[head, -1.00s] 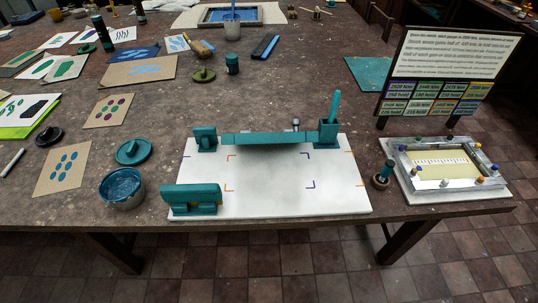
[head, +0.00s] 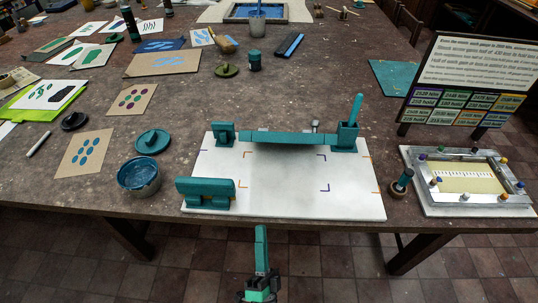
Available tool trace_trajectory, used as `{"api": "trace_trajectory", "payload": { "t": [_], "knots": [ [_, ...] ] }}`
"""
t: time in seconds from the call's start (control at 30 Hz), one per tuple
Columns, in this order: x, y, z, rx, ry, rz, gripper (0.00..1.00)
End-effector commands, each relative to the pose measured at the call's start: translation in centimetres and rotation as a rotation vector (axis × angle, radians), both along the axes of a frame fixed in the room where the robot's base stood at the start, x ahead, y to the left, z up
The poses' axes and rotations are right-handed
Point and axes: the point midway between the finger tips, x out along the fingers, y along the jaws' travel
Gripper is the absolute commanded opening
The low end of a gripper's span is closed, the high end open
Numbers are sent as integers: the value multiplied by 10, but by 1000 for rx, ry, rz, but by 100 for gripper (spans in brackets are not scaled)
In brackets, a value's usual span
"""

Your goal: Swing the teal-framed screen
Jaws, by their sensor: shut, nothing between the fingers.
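The teal-framed screen (head: 290,138) shows as a narrow teal bar along the back of a white board (head: 285,195). It looks edge-on, with a dark shadow on the board below it, and its mesh cannot be made out. A teal block (head: 222,134) stands at the bar's left end. A teal holder (head: 344,139) with an upright teal stick stands at its right end. A low teal block (head: 206,192) sits at the board's front left corner. My gripper (head: 261,230) is at the bottom centre, in front of the table edge, apart from the screen. Its fingers are together and empty.
A blue paint pot (head: 139,178) and a teal lid (head: 152,141) stand left of the board. A small bottle (head: 401,184) and a metal-framed tray (head: 468,180) are to the right, with a sign (head: 468,85) behind. The board's middle is bare, with corner marks.

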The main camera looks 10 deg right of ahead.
Motion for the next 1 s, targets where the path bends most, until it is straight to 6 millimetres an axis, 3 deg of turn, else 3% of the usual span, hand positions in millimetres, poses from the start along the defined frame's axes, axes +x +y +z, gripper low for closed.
{"api": "trace_trajectory", "payload": {
  "t": [0.03, 0.2, 0.57, 1.0],
  "knots": [
    [15, -6, 9, 48, -60, 20, 0],
    [44, -23, 31, 183, -212, 91, 0],
    [68, -32, 54, 263, -309, 152, 0],
    [118, -47, 111, 261, -308, 152, 0]
  ]
}}
